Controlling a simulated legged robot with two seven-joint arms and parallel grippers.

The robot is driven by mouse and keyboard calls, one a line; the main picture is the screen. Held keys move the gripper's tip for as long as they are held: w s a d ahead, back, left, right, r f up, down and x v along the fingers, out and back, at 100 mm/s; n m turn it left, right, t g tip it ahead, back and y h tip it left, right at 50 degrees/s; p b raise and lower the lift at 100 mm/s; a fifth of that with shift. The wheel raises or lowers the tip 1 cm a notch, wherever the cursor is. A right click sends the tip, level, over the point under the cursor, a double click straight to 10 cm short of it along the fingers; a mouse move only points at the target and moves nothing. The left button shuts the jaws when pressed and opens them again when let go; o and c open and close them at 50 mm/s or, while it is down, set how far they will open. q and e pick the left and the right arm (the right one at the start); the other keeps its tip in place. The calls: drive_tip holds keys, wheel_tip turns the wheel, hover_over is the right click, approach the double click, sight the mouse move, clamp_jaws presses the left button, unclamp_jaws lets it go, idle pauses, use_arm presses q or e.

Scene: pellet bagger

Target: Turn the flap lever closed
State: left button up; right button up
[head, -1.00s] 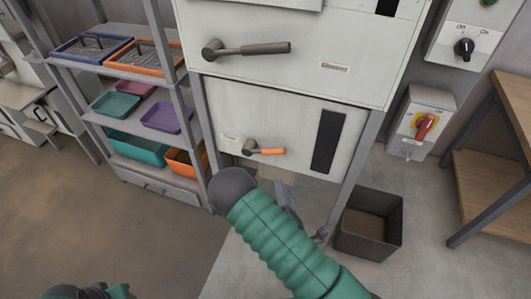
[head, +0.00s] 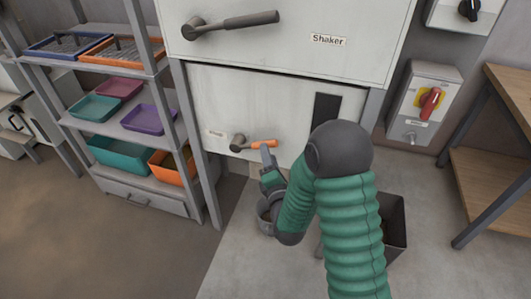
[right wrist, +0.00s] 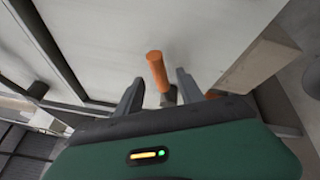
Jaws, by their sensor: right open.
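The flap lever (head: 257,144) sits on the lower pale panel of the machine. It has a grey hub at its left end and an orange handle pointing right, close to level. My right gripper (head: 267,157) is just below and in front of the handle's right end. In the right wrist view the orange handle (right wrist: 156,68) stands between the two spread fingers of my right gripper (right wrist: 159,76). The fingers are open, with a gap on each side of the handle. My left gripper is not in view.
A larger grey lever (head: 230,25) is on the panel above, beside a "Shaker" label (head: 327,40). A rack with coloured trays (head: 148,117) stands at left. A red switch (head: 430,103) and a wooden bench (head: 500,160) are at right. A dark bin (head: 396,225) is partly behind my arm.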

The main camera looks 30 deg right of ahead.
drive_tip(key=x, duration=0.5)
drive_tip(key=shift+w+d, duration=0.2)
drive_tip(key=shift+w, duration=0.05)
drive_tip(key=shift+a, duration=0.1)
clamp_jaws()
idle(1.0)
